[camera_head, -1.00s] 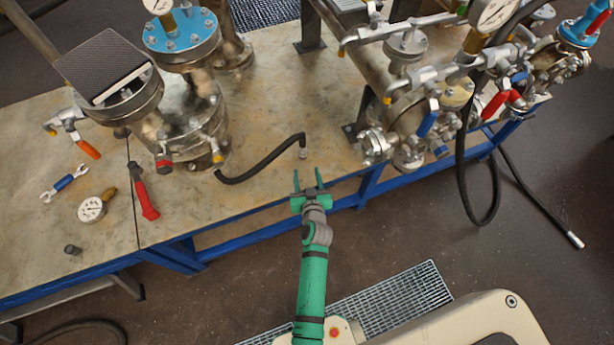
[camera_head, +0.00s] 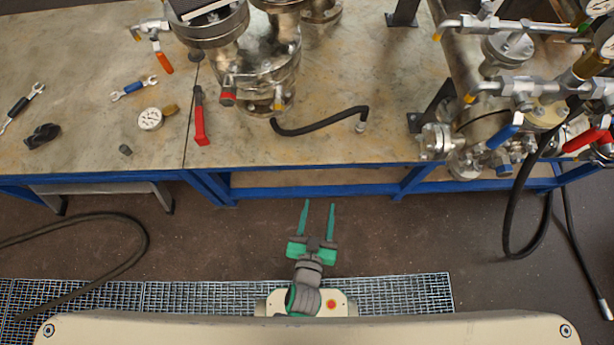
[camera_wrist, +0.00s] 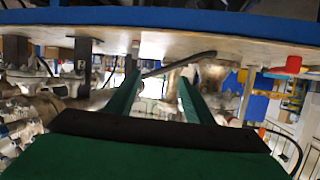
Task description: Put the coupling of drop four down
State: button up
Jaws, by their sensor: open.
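My gripper (camera_head: 318,222) is open and empty, its two green fingers apart, in front of the workbench's blue front edge in the head view. In the wrist view, the green fingers (camera_wrist: 155,95) reach forward with nothing between them. A short black hose (camera_head: 318,127) lies on the bench top beyond my gripper, and its silvery end coupling (camera_head: 361,127) rests on the bench at its right end. The hose's left end meets the base of a steel flanged vessel (camera_head: 262,62). My gripper is apart from the coupling.
The workbench (camera_head: 100,80) holds a red-handled tool (camera_head: 200,118), a loose gauge (camera_head: 151,119) and wrenches on its left. Valves and hanging hoses (camera_head: 530,200) crowd the right. Another hose (camera_head: 140,235) lies on the floor at left.

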jog(key=s+a+r+n+t+y, duration=0.1)
jog(key=s+a+r+n+y, duration=0.1)
jog(key=s+r, duration=0.9)
notch_tip(320, 180, up, 3)
jog(key=shift+s+a+f+y, duration=0.15)
jog(key=shift+s+a+y, duration=0.2)
jog(key=shift+a, duration=0.3)
dwell(1.1)
jog(key=shift+s, duration=0.1)
